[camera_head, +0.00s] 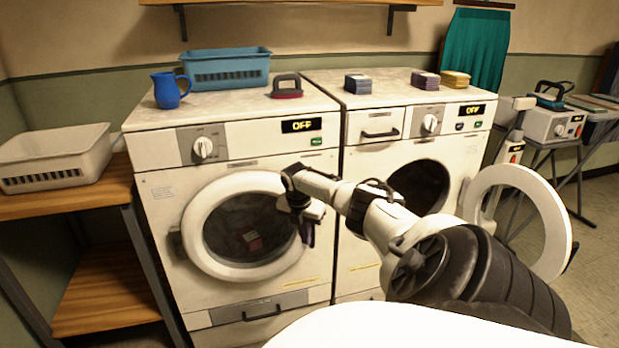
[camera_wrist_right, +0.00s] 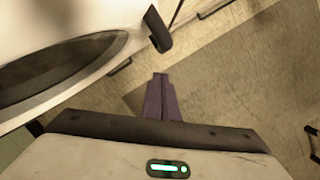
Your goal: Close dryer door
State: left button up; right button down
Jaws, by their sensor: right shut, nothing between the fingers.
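Two white front-loaders stand side by side. The left one (camera_head: 156,196), with no top drawer, looks like the dryer. Its round door (camera_head: 196,240) appears flat against the front; a small gap cannot be ruled out. The right one (camera_head: 362,160) has a top drawer, and its round door (camera_head: 556,232) stands wide open to the right. My right gripper (camera_head: 308,236) is shut and empty, before the right edge of the left door; contact cannot be told. Its closed fingers (camera_wrist_right: 161,95) show in the wrist view, beside a dark oval (camera_wrist_right: 62,68) in a white front. My left gripper is out of view.
A blue jug (camera_head: 170,90), a blue basket (camera_head: 226,72) and an iron-like object (camera_head: 287,86) sit on the left machine. Folded cloths (camera_head: 358,84) lie on the right one. A side table (camera_head: 100,285) with a white basket (camera_head: 56,160) stands at left.

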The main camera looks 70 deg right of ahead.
jog(key=a+p+v, duration=0.1)
jog(key=p+v, duration=0.1)
jog(key=v, duration=0.8)
jog(key=shift+s, duration=0.25)
jog(key=shift+a+f, duration=0.1)
jog(key=shift+a, duration=0.05)
jog(key=a+f+m+t+y, duration=0.2)
jog(key=a+f+m+t, duration=0.1)
jog(key=a+f, duration=2.1)
jog(key=s+a+m+t+y, duration=0.1)
jog(key=s+a+m, duration=0.2)
jog(key=a, duration=1.1)
jog(key=s+a+r+m+t+y, duration=0.1)
jog(key=s+a+r+m+t, duration=0.1)
jog(key=a, duration=0.6)
jog(key=s+a+r+m+t+y, duration=0.1)
jog(key=s+a+r+m+t, duration=0.1)
jog(key=a+r+m, duration=0.3)
jog(key=s+a+m, duration=0.1)
jog(key=a+m, duration=0.1)
jog(key=a, duration=0.1)
jog(key=shift+m+t, duration=0.3)
jog(key=shift+t, duration=0.1)
